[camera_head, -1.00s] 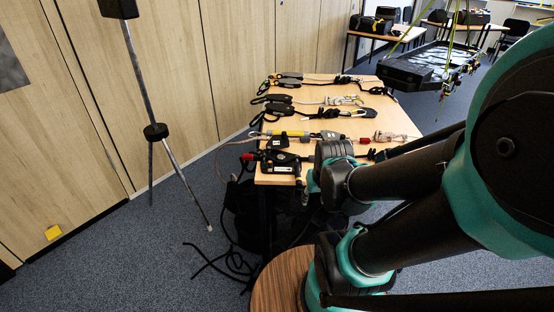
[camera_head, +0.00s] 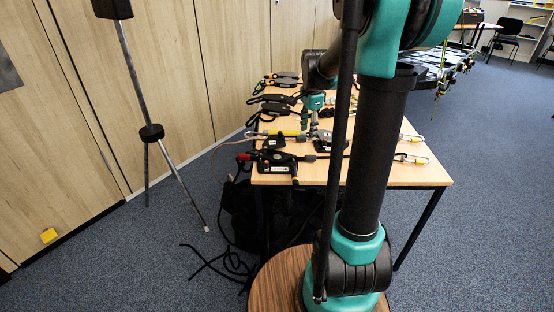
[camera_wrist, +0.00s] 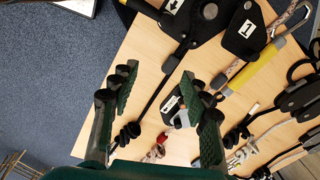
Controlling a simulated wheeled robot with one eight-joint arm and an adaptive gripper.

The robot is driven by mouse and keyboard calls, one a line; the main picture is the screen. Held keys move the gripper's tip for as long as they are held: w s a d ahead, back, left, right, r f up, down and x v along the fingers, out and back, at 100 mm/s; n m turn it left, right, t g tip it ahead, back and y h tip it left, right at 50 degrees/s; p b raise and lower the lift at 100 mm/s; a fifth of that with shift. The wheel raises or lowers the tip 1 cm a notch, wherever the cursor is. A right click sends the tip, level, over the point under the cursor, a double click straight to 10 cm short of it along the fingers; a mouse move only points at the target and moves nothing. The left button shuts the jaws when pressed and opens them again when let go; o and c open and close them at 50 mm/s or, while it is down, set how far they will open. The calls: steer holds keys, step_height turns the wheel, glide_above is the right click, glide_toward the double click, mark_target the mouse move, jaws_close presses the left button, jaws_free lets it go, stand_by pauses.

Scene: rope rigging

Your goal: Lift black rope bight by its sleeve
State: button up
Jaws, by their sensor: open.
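In the wrist view a black rope (camera_wrist: 153,101) runs diagonally from a black device with an arrow label (camera_wrist: 180,15) down to a black knot (camera_wrist: 129,132). A thicker black stretch of it (camera_wrist: 174,61), which looks like its sleeve, lies near the device. My gripper (camera_wrist: 158,88) is open above the table, with the rope crossing between its fingers in the picture. I see no contact with the rope. In the head view my gripper (camera_head: 312,118) is over the table, small and partly lost among the gear. My arm hides part of the rope there.
The wooden table (camera_head: 410,176) holds several rows of rope gear, including a yellow-sleeved piece (camera_wrist: 250,70) and a device marked 1 (camera_wrist: 246,30). A tripod (camera_head: 136,90) stands left of the table. A dark litter (camera_head: 425,75) hangs at the back right.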

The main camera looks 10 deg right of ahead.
steer(key=w+d+m, duration=0.2)
steer(key=w+m, duration=0.2)
steer(key=w, duration=0.2)
steer(key=shift+g, duration=0.4)
steer(key=f, duration=1.1)
steer(key=shift+s+a+f, duration=0.15)
steer(key=shift+a+f, duration=0.05)
steer(key=shift+a, duration=0.05)
step_height(320, 180, down, 5)
steer(key=shift+r, duration=0.1)
jaws_close()
